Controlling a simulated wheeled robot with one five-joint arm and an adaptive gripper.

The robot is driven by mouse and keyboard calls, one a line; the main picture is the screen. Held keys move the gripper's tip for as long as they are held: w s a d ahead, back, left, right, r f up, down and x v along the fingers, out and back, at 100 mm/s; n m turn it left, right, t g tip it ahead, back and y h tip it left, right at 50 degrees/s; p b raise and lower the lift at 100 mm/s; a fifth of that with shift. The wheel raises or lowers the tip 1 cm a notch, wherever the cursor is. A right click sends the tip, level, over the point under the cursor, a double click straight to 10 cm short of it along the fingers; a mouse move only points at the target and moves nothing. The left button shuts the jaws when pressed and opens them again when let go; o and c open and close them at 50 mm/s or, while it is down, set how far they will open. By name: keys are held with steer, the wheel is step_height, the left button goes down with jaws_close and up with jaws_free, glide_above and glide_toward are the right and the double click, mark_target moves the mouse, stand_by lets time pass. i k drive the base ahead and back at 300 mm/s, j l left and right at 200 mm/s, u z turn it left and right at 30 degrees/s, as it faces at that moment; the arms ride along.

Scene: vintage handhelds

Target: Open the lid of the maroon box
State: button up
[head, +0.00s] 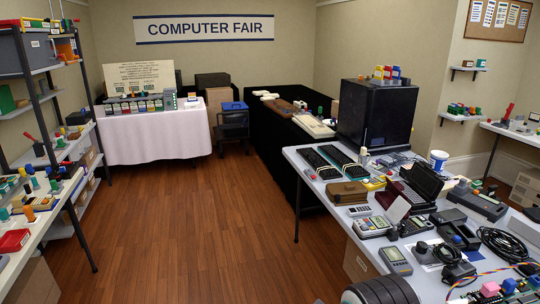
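I cannot tell for sure which thing is the maroon box. A small brown box (347,193) lies on the near right table, and its top looks shut. To its right, a dark hinged case (424,180) stands with its lid raised. A small bright red box (14,240) is on the left table. My gripper does not show clearly in the head view, so its place relative to these things cannot be seen.
The near right table (309,197) is crowded with handhelds, keyboards, a large black cabinet (377,118) and coiled black cables (503,244). The wooden floor (200,235) between the tables is clear. Shelves stand left.

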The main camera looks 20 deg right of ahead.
mark_target(397, 188)
steer(key=i+z, duration=0.3)
steer(key=i, duration=0.6)
steer(key=i+j+z, duration=0.25)
steer(key=i, duration=0.65)
steer(key=i+l+u, duration=0.15)
steer(key=i, duration=0.3)
steer(key=i+l+u, duration=0.15)
steer(key=i, duration=0.3)
steer(key=i+l+u, duration=0.15)
steer(key=i, duration=0.3)
